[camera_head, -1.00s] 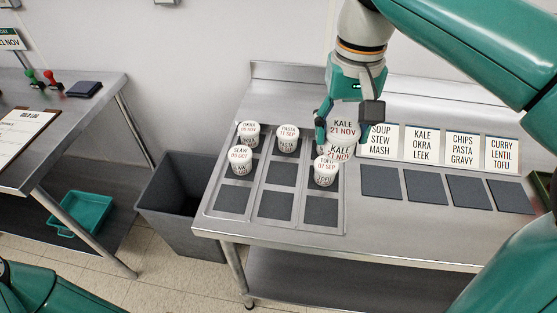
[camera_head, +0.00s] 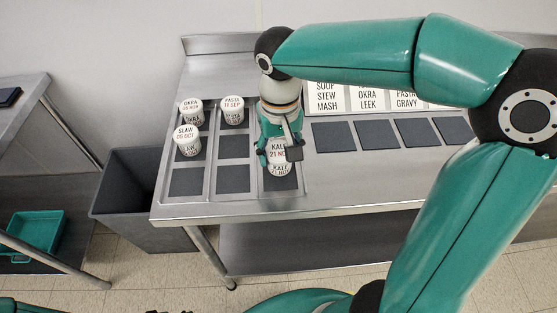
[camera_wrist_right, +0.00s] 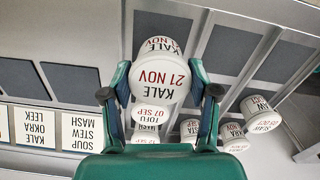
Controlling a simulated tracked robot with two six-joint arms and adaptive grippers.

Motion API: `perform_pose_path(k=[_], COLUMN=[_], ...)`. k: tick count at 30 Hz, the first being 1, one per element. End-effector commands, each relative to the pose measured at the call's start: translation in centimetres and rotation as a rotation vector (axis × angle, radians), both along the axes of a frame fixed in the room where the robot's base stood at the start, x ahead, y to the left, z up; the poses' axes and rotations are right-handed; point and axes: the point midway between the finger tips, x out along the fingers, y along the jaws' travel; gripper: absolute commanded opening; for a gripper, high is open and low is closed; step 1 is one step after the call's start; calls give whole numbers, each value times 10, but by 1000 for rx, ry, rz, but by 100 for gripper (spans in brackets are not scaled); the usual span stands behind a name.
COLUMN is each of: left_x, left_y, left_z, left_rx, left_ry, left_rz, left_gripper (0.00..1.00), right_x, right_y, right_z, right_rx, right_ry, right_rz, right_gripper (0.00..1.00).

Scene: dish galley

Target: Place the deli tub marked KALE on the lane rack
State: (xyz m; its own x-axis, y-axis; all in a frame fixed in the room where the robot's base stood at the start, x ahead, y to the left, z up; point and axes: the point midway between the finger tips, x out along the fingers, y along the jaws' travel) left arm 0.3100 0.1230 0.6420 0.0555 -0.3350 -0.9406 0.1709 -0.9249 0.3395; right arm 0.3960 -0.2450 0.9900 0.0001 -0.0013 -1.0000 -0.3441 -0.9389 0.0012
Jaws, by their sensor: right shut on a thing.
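The white deli tub marked KALE 21 NOV (camera_head: 279,148) is between the fingers of my right gripper (camera_head: 279,154), which is shut on it. It also shows in the right wrist view (camera_wrist_right: 160,78), lid toward the camera. The tub is upright over the front cell of the right lane of the lane rack (camera_head: 210,196). I cannot tell whether it touches the dark pad.
An OKRA tub (camera_head: 190,106) and a SLAW tub (camera_head: 186,135) stand in the left lane, a PASTA tub (camera_head: 232,104) in the middle lane. Label cards (camera_head: 369,97) and dark pads (camera_head: 381,134) lie to the right. A grey bin (camera_head: 140,180) stands left of the counter.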

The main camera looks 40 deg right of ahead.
Motion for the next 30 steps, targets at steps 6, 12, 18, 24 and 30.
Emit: perform_pose_path(k=[6,12,18,24,30], left_x=[0,0,0,0,0], left_y=[0,0,0,0,0], left_z=[-2,-2,-6,-4,-4], left_rx=[0,0,0,0,0], left_ry=[0,0,0,0,0], left_rz=[0,0,0,0,0], left_gripper=[40,40,40,40,40], right_x=[-1,0,-1,-1,-1], right_y=[0,0,-1,-1,-1], right_z=[-29,-31,-35,-33,-33], right_rx=[0,0,0,0,0], right_ry=[3,0,1,1,1], right_rz=[-2,-2,-2,-3,-3], right_gripper=[22,22,22,85,85])
